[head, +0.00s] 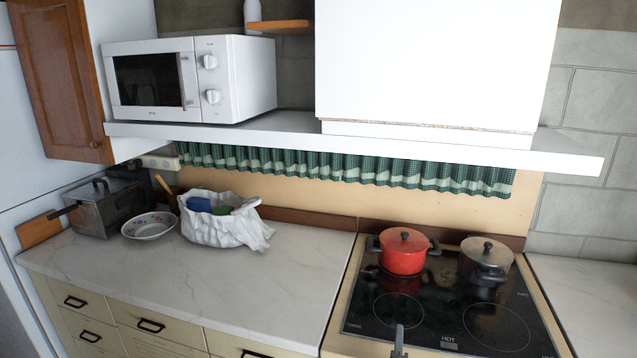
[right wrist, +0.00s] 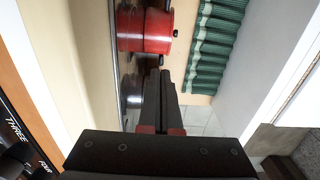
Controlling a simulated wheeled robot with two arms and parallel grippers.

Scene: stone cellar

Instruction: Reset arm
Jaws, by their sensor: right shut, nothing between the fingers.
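My right gripper (head: 399,338) shows only as a narrow grey tip at the bottom edge of the head view, over the front of the black cooktop (head: 452,318). In the right wrist view its dark fingers (right wrist: 157,82) are together, with nothing between them. They point toward the red pot (right wrist: 145,30), apart from it as far as I can tell. The rest of the right arm is out of view. My left gripper and arm are not in view.
A red pot (head: 403,252) and a steel pot (head: 485,262) stand at the back of the cooktop. The white counter (head: 270,280) is clear in front of a bowl (head: 150,226) and a white bag (head: 222,226). A shelf (head: 400,145) with a microwave (head: 190,78) overhangs.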

